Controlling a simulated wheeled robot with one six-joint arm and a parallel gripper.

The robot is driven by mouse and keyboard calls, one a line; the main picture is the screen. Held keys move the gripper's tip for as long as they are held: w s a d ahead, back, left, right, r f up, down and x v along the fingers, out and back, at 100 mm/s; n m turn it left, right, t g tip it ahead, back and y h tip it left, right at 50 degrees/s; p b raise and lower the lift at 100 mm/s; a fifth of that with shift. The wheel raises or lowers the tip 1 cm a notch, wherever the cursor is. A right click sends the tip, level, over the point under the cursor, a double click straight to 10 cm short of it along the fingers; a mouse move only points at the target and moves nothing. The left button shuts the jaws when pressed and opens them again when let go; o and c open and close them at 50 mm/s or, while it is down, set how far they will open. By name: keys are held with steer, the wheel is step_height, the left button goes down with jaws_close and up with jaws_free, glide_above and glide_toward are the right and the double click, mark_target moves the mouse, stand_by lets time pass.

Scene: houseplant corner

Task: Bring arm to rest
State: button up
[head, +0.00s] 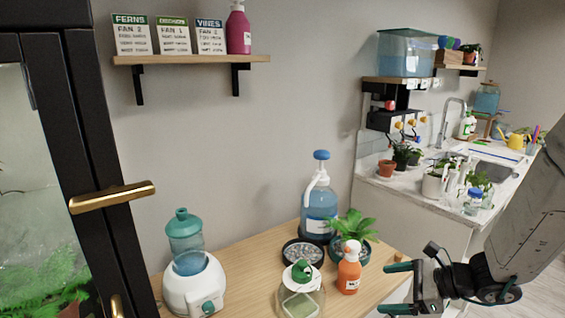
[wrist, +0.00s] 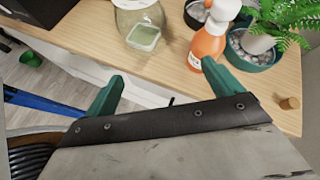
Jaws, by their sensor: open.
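My gripper (head: 396,288) is at the lower right of the head view, just off the right front side of the wooden table (head: 245,268). In the wrist view its two green fingers stand wide apart and my gripper (wrist: 160,82) is open with nothing between them. The fingers point toward the table's front edge. An orange bottle (head: 349,270) with a white top stands on the table near my gripper. It also shows in the wrist view (wrist: 207,46), beyond the right finger.
A glass jar with a green lid (head: 301,292), a potted fern (head: 352,228), a blue pump bottle (head: 320,205) and a white humidifier (head: 193,288) stand on the table. A dark cabinet with a brass handle (head: 112,197) is at left. A sink counter (head: 432,195) is behind at right.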

steer(key=s+a+r+n+g+h, duration=0.1)
steer(key=s+a+r+n+g, duration=0.1)
steer(key=s+r+n+g, duration=0.3)
steer(key=s+a+r+n+g+h, duration=0.1)
steer(key=s+a+r+n+g, duration=0.15)
steer(key=s+n, duration=0.5)
steer(key=s+d+r+n+t+h, duration=0.2)
steer(key=s+d+r+n+h, duration=0.4)
steer(key=s+r+n+h, duration=0.2)
steer(key=shift+s+r+n, duration=0.55)
steer(key=shift+s+r, duration=0.7)
steer(key=shift+s, duration=0.45)
steer(key=shift+t, duration=0.25)
